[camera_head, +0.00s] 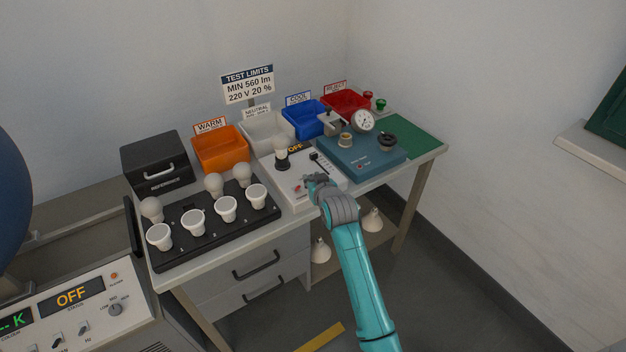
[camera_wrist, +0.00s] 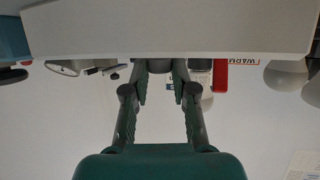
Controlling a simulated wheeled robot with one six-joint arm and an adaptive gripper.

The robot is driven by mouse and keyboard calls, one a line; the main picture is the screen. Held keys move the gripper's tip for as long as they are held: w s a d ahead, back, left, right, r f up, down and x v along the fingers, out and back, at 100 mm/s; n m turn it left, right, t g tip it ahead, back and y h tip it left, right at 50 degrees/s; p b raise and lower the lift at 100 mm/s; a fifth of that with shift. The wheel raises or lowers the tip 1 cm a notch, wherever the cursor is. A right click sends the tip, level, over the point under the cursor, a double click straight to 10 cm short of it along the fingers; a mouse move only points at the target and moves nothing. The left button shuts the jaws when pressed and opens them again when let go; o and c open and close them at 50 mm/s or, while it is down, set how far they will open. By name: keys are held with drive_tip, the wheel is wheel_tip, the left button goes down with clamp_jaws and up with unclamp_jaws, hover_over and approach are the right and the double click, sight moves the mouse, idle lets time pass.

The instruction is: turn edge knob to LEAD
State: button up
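The white tester box (camera_head: 300,203) stands at the front of the bench, with a black slider, a red switch (camera_head: 297,189) and a bulb in a dark socket (camera_head: 281,160). My gripper (camera_head: 312,180) is low at the box's front right part and covers some of it. In the upside-down wrist view the box's pale face (camera_wrist: 160,30) fills the top. A grey round knob (camera_wrist: 160,66) shows between the tips of my gripper (camera_wrist: 160,76). The fingers stand apart, and I cannot tell whether they touch the knob. Its markings and pointer are hidden. The red switch (camera_wrist: 221,75) is beside it.
A black socket rack (camera_head: 215,227) with several bulbs and white cups is left of the box. Orange (camera_head: 221,163), white, blue and red bins stand behind. A teal gauge fixture (camera_head: 372,164) is to the right. A console with an OFF display (camera_head: 72,297) is at lower left.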

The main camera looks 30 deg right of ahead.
clamp_jaws()
drive_tip(key=shift+d, duration=0.1)
drive_tip(key=shift+n+y, duration=0.3)
drive_tip(key=n+y, duration=0.2)
drive_tip(key=y, duration=0.1)
drive_tip(key=d+n+y, duration=0.1)
drive_tip(key=n+y, duration=0.2)
drive_tip(key=shift+d+n+y, duration=0.1)
drive_tip(key=shift+n+y, duration=0.2)
drive_tip(key=n+g+y, duration=0.1)
drive_tip(key=n, duration=0.1)
drive_tip(key=n+g+y, duration=0.1)
drive_tip(key=y, duration=0.1)
drive_tip(key=n+g+y, duration=0.1)
drive_tip(key=n+y, duration=0.1)
drive_tip(key=shift+w+d+n+g, duration=0.25)
drive_tip(key=shift+d+n+g, duration=0.05)
drive_tip(key=shift+y, duration=0.4)
